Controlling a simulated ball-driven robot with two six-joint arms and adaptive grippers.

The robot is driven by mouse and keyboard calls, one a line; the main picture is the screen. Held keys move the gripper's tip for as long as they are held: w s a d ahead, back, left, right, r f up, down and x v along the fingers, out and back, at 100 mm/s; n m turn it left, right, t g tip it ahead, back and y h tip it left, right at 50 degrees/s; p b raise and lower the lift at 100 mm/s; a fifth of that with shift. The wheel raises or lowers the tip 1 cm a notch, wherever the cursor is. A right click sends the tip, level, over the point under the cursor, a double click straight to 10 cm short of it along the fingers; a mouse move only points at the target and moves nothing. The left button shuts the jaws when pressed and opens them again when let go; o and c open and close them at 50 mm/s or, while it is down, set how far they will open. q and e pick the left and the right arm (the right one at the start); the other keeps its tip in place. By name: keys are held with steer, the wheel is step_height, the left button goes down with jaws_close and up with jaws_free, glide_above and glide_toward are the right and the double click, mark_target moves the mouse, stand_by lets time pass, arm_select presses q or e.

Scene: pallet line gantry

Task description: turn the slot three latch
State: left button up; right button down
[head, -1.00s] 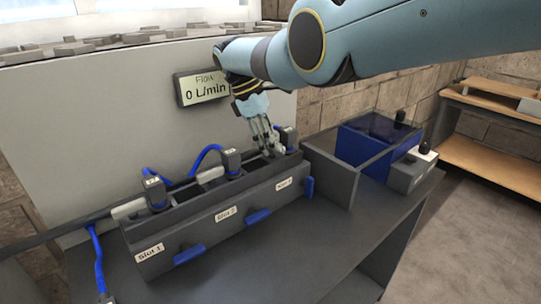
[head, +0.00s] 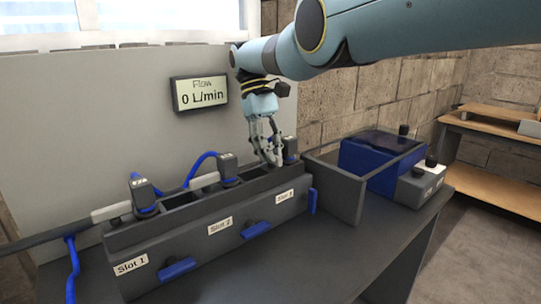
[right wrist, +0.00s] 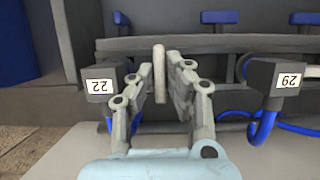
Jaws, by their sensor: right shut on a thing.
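The slot three latch (head: 312,200) is a blue bar standing upright on the right end of the dark slot box's front face (head: 212,256). It also shows at the top of the right wrist view (right wrist: 121,19). My right gripper (head: 272,158) points down into the top of slot three, behind the latch and apart from it. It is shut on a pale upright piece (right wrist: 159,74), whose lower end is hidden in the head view. My left gripper is in no view.
The slot one latch (head: 177,268) and slot two latch (head: 257,229) lie nearly level. Plugs with blue hoses (head: 145,193) stand along the box's back edge. A display (head: 201,91) reads 0 L/min.

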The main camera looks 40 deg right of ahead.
stand_by(0.4)
steer(key=c, duration=1.3)
jaws_free()
steer(key=shift+c, duration=0.2)
